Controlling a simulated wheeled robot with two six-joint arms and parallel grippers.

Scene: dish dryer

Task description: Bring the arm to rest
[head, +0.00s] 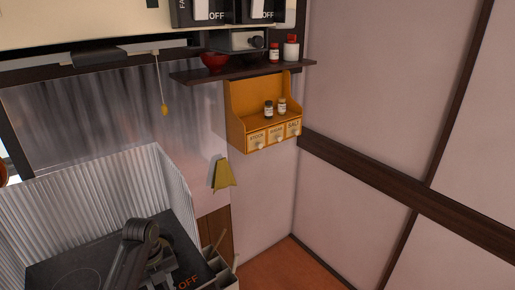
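A dark grey jointed part (140,240) that looks like one of my arms rises from the bottom edge, left of the middle, in the head view. It bends at a rounded joint in front of the stove top (62,272). Nothing is seen held.
A corrugated metal guard (95,200) stands around the stove. A dark shelf (240,72) carries a red bowl (214,60) and bottles. Below it hangs a yellow spice rack (235,110) with two small jars. A yellow-green cloth (223,175) hangs on the wall. Orange floor shows at the bottom.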

